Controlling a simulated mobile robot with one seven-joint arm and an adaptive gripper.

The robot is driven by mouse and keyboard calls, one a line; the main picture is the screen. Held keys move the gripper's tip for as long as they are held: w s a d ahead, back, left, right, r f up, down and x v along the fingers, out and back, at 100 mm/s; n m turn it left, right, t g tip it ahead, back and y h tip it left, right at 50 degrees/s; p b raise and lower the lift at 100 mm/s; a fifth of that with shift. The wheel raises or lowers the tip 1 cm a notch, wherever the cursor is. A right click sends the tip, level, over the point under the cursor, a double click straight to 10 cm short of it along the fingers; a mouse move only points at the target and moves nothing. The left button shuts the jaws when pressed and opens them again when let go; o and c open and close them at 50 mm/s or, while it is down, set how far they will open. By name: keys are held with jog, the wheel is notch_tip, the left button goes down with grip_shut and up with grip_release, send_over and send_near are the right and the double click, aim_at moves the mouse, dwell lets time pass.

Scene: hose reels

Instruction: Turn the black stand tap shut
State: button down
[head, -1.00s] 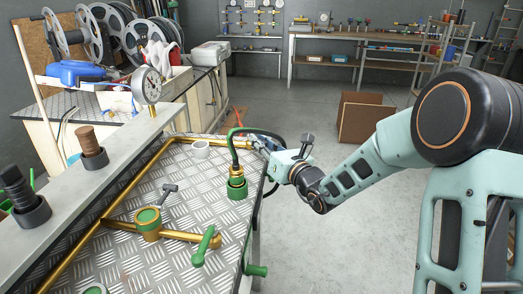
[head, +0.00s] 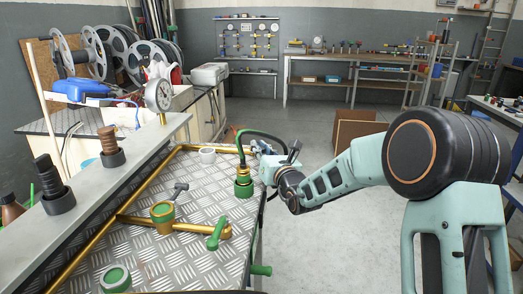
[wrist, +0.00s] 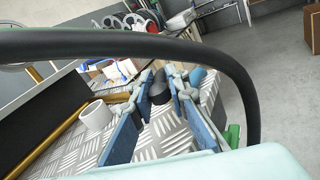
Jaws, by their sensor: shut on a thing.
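My gripper (wrist: 163,88) has its two blue-padded fingers on either side of a dark, rounded piece, which I take to be the black stand tap (wrist: 160,93). The fingers are closed on it, above the tread-plate bench top. A blue-grey rounded end shows beside the right finger; I cannot tell whether it belongs to the tap. In the head view my gripper (head: 264,152) is at the bench's far right edge, beyond the green hose fitting, and the tap is hidden there.
A black hose (wrist: 150,45) arcs across the wrist view, close to my gripper. It rises from a green fitting (head: 243,185). A white ring (head: 207,155), a brass valve (head: 163,212) and a green handle (head: 217,234) are on the bench. Open floor lies to the right.

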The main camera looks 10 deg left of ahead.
dwell(0.3)
jog(key=c, duration=2)
grip_release()
jog(key=v, duration=1.2)
jog(key=shift+c, duration=0.2)
